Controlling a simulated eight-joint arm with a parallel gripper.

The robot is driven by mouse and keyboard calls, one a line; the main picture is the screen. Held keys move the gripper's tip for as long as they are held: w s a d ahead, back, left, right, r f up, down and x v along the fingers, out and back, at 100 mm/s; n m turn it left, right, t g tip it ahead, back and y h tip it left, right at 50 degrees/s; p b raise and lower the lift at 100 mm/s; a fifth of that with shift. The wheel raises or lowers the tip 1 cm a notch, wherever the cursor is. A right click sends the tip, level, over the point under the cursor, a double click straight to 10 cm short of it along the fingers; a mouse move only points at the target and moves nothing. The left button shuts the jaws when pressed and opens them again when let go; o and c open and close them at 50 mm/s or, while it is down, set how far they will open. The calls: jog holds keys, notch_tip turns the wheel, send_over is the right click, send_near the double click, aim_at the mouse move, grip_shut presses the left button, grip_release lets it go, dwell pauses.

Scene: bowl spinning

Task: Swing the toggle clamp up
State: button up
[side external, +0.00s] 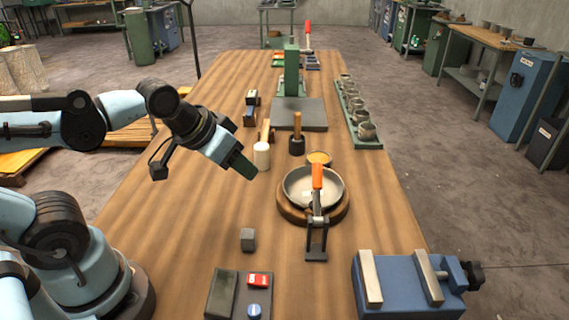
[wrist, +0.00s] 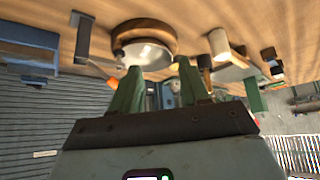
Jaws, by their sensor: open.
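The toggle clamp (side external: 317,222) stands on the wooden table at the near edge of a metal bowl (side external: 300,187). Its orange handle (side external: 317,176) overlaps the bowl in the side view; its exact tilt is hard to tell. The bowl sits on a round wooden base (side external: 290,211). In the wrist view, which is upside down, the clamp's dark stand (wrist: 83,38) and orange handle (wrist: 100,68) are left of the bowl (wrist: 146,54). My gripper (side external: 245,168) is in the air left of the bowl, apart from the clamp. Its green fingers (wrist: 158,84) are spread and empty.
A blue vice (side external: 408,285) is at the near right. A small grey block (side external: 248,240) and a tray with a red item (side external: 258,280) lie at the near left.

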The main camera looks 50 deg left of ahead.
aim_at(316, 164)
jog(key=w+d+r+n+g, duration=0.2)
jog(key=w+d+r+n, duration=0.5)
jog(key=w+d+r, duration=0.15)
jog(key=shift+y, duration=0.4)
jog(key=x, duration=1.2)
jog(key=shift+s+d+f, duration=0.35)
jog(key=shift+f, duration=0.05)
grip_shut()
